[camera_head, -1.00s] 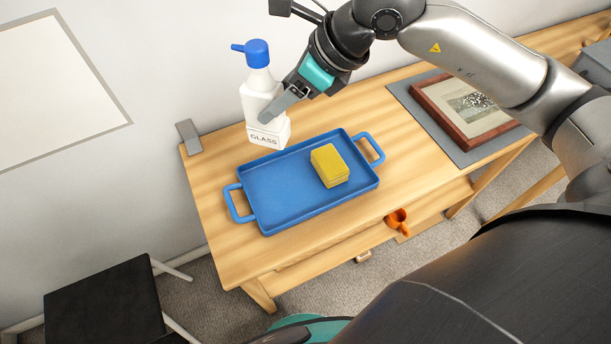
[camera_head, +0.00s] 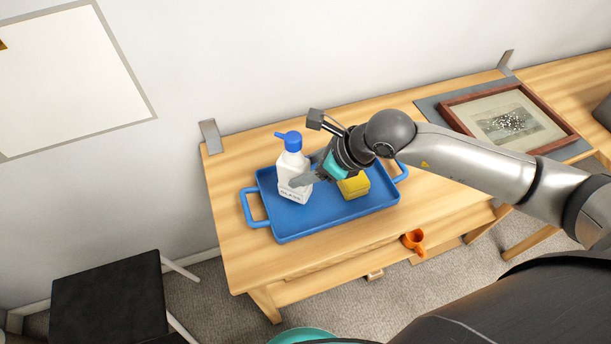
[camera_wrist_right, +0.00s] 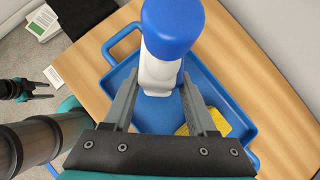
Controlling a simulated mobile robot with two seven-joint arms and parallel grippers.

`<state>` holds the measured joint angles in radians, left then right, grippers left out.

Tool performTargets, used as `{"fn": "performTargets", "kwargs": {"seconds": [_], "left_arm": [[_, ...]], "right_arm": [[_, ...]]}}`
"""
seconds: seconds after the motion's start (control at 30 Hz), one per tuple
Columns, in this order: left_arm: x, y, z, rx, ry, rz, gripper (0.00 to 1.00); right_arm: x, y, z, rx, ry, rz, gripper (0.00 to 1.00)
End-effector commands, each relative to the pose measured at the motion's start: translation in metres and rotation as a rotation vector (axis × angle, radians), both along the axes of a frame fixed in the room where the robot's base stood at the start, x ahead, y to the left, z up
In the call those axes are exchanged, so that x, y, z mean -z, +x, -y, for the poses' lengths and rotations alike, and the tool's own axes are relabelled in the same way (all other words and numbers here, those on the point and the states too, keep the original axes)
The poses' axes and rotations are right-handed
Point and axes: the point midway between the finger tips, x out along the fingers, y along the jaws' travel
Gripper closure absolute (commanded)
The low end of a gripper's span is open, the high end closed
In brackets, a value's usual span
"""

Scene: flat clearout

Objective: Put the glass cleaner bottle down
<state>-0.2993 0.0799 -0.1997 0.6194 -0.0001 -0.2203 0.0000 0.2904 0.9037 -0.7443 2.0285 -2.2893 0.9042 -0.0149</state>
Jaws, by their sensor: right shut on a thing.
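The glass cleaner bottle (camera_head: 293,165) is white with a blue spray head and a GLASS label. It is upright over the left half of the blue tray (camera_head: 330,215), its base at or just above the tray floor; I cannot tell if it touches. My right gripper (camera_head: 304,180) is shut on its body from the right. In the right wrist view the bottle (camera_wrist_right: 160,72) is between the two fingers, its blue head (camera_wrist_right: 172,25) towards the camera. A dark shape at the left edge of that view may be my left gripper (camera_wrist_right: 35,90); its jaws are unclear.
A yellow sponge (camera_head: 354,187) lies in the tray's right half, partly behind my right gripper. A framed picture (camera_head: 510,120) lies on a grey mat at the right. An orange mug (camera_head: 413,240) is on the shelf below. The tabletop (camera_head: 233,190) left of the tray is clear.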

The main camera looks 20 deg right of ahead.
Motion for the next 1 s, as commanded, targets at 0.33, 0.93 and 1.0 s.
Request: {"fn": "performTargets", "kwargs": {"seconds": [0.33,0.93,1.0], "left_arm": [[0.005,-0.001,0.0,0.0,0.0,-0.001,0.47],[0.006,-0.001,0.0,0.0,0.0,-0.001,0.47],[0.006,-0.001,0.0,0.0,0.0,-0.001,0.47]], "right_arm": [[0.026,0.0,-0.001,-0.001,0.002,0.001,0.64],[0.028,0.0,0.0,0.0,0.0,-0.002,0.13],[0.028,0.0,0.0,0.0,0.0,-0.002,0.13]]}}
